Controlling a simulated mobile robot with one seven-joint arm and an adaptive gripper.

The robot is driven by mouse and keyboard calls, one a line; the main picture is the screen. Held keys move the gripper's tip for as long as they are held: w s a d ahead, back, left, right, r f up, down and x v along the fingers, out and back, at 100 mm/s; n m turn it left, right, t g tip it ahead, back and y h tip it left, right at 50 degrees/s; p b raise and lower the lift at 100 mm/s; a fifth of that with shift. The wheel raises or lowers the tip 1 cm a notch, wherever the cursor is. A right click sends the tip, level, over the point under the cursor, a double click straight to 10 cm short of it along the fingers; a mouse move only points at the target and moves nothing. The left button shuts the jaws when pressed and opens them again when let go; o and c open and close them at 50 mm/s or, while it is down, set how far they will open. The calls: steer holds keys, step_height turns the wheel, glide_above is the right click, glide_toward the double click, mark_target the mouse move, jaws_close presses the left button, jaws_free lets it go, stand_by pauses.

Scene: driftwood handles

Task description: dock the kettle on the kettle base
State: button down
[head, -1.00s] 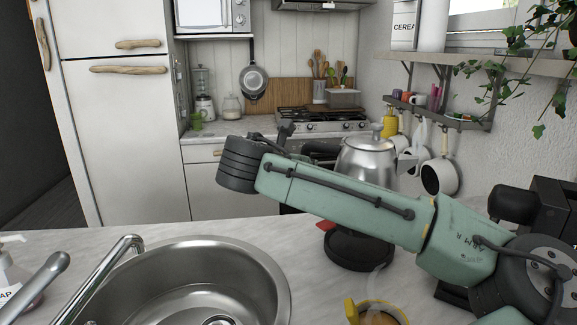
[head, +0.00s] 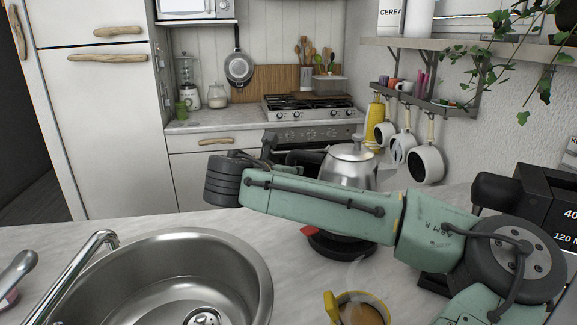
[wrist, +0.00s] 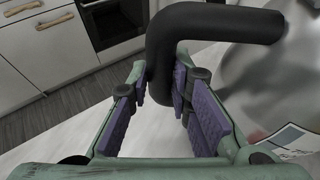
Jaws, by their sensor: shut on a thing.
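The steel kettle (head: 346,172) is upright in the head view, its lower part hidden behind my arm. The black kettle base (head: 338,248) shows below my arm on the counter, beneath the kettle in the picture. Whether the kettle touches the base is hidden. In the wrist view my gripper (wrist: 166,88) has its purple pads on both sides of the black kettle handle (wrist: 205,22) and is shut on it. The steel kettle body (wrist: 262,75) fills the right of that view. In the head view the gripper is mostly hidden by my arm.
A yellow-handled cup of brown drink (head: 360,309) stands in front of the base. A sink (head: 262,285) with a tap (head: 85,262) lies to the left. A red-cornered paper or card (wrist: 285,142) lies near the kettle. Mugs (head: 426,163) hang on the right wall.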

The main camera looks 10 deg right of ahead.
steer(key=shift+f, duration=0.5)
steer(key=shift+f+b, duration=0.4)
steer(key=shift+f, duration=0.25)
stand_by(1.4)
steer(key=c, duration=1.8)
jaws_free()
steer(key=shift+o, duration=0.2)
steer(key=v, duration=1.1)
steer(key=shift+f+p, duration=0.15)
steer(key=shift+p, duration=0.25)
steer(key=shift+a, duration=0.15)
